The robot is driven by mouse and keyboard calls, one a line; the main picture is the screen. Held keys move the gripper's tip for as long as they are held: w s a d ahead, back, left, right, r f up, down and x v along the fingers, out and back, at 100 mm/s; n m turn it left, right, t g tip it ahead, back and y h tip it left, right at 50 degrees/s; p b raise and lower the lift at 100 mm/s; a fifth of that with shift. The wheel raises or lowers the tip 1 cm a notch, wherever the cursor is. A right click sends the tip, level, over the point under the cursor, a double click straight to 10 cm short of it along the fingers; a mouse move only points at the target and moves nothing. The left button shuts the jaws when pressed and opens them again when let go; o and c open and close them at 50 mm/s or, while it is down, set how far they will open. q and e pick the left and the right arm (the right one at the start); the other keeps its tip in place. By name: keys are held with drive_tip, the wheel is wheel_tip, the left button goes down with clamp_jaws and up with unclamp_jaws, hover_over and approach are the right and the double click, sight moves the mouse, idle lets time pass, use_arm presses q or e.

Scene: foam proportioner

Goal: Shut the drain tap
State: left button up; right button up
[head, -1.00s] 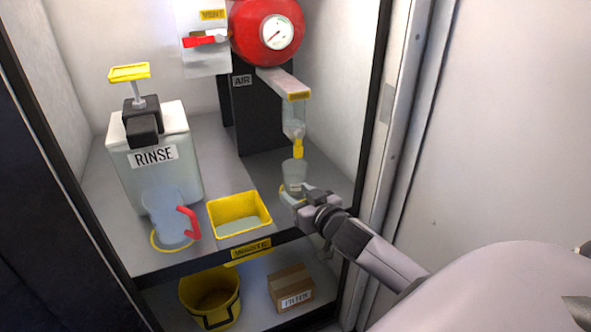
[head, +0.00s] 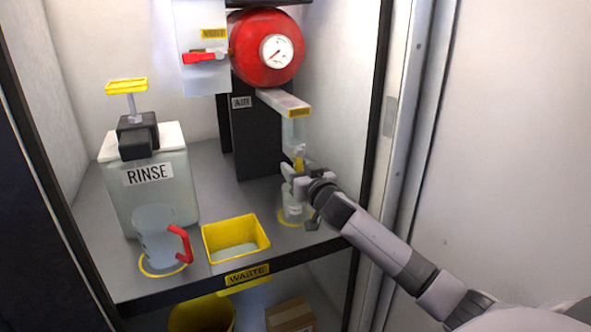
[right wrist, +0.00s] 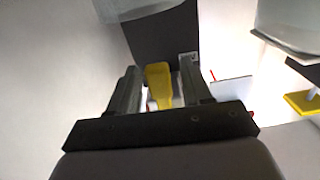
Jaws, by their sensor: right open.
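The drain tap, a small yellow lever (head: 299,163), hangs below the clear tube (head: 293,132) at the right of the cabinet. In the right wrist view the yellow tap lever (right wrist: 158,76) stands upright between the two dark fingers. A gap shows on its right side; contact on the left is unclear. My right gripper (head: 291,175) is open at the tap, partly hiding its lower end. A clear cup (head: 293,208) stands beneath on a yellow ring, partly behind the gripper. My left gripper is not in view.
A yellow waste tray (head: 236,225) and a clear jug with a red handle (head: 157,238) stand to the left on the shelf. Behind the jug is the RINSE tank (head: 155,195). A red pressure vessel (head: 250,62) sits above. The cabinet's right post (head: 372,150) is near my arm.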

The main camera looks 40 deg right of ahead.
drive_tip(key=shift+w+d, duration=0.2)
drive_tip(key=shift+w, duration=0.5)
clamp_jaws()
